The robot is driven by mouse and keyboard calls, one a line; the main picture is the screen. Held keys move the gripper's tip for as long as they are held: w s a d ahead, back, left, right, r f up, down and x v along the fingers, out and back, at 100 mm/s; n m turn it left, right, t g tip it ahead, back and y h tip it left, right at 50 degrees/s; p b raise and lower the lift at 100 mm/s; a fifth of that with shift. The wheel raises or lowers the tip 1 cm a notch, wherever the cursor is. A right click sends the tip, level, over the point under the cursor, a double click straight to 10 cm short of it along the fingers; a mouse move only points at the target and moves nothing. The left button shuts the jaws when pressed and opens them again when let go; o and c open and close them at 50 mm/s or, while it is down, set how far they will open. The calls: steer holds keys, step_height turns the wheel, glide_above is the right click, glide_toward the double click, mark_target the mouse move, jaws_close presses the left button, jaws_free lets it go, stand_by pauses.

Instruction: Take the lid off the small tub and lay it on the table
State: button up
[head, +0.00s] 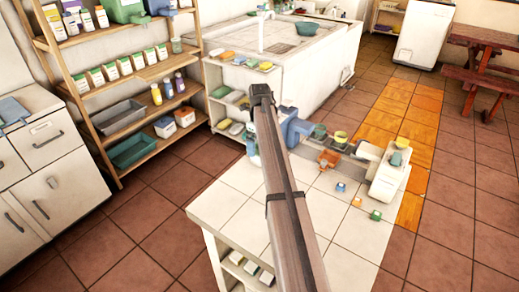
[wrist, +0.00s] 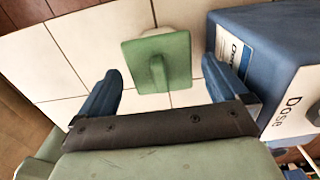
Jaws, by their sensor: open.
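The square green lid (wrist: 147,75) with a raised grip on top shows in the wrist view, between and just beyond my fingertips.
A blue box (wrist: 257,50) marked "Dose" stands close by my right finger. The white tiled table (head: 225,212) has bare tiles at left. Small coloured blocks (head: 356,202) lie toward its right.

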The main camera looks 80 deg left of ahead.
steer(key=shift+c, duration=0.3)
steer(key=c, duration=0.9)
steer(key=shift+r, duration=0.1)
steer(key=shift+r, duration=0.2)
steer(key=r, duration=0.5)
steer(key=w+r, duration=0.1)
steer(key=r, duration=0.2)
steer(key=shift+d, duration=0.25)
steer(key=w+d+f+n, duration=0.4)
steer(key=w, duration=0.5)
steer(key=shift+n, duration=0.3)
steer(key=shift+w+d+f, duration=0.15)
steer(key=shift+f, duration=2.5)
steer(key=shift+w+d+f, duration=0.1)
steer(key=shift+f, duration=2.5)
